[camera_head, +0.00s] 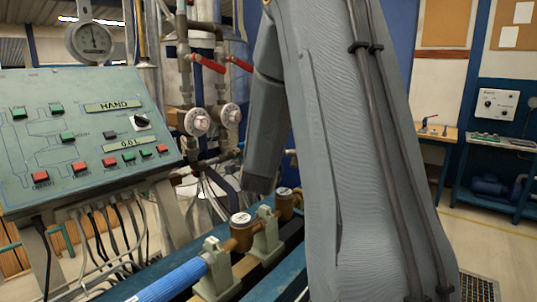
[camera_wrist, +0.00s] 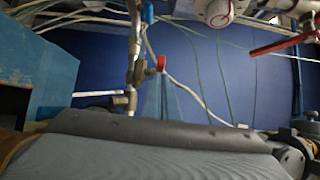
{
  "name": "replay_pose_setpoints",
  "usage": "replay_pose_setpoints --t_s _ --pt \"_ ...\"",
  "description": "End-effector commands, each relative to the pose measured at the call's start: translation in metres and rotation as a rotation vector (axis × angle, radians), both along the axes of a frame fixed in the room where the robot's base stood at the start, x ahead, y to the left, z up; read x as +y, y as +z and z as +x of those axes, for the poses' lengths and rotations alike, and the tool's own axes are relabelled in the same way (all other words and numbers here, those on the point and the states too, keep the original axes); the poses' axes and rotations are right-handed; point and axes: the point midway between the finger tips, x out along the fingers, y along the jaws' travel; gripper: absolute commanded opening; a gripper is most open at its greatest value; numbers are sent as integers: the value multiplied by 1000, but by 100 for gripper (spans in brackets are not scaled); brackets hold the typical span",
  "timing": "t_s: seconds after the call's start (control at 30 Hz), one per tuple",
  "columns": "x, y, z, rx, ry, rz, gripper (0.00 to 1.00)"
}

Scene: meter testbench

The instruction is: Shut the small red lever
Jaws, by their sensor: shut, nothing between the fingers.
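A small red handle end (camera_wrist: 161,62) shows in the wrist view, beside a metal valve on a thin upright pipe (camera_wrist: 134,50). A longer red lever (camera_wrist: 285,46) reaches in from the right edge of that view. In the head view, two red levers, a left one (camera_head: 207,63) and a right one (camera_head: 239,63), sit on the pipes behind the panel. I cannot tell which is the small red lever the task names. My grey arm fills the middle of the head view and the bottom of the wrist view. My gripper's fingers are hidden in both views.
A control panel (camera_head: 75,135) with buttons stands at the left, cables hanging below. White dials, one left (camera_head: 197,122) and one right (camera_head: 231,115), sit on the pipes. A blue pipe with brass meters (camera_head: 242,232) runs along the bench. A blue box (camera_wrist: 40,65) is left in the wrist view.

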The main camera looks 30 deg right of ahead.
Motion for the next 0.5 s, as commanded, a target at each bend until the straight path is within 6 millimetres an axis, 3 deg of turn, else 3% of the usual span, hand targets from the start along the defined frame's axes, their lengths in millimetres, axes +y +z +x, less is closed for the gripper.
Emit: replay_pose_setpoints --t_s 0.5 --pt "16 2 13 -1 17 -3 0"
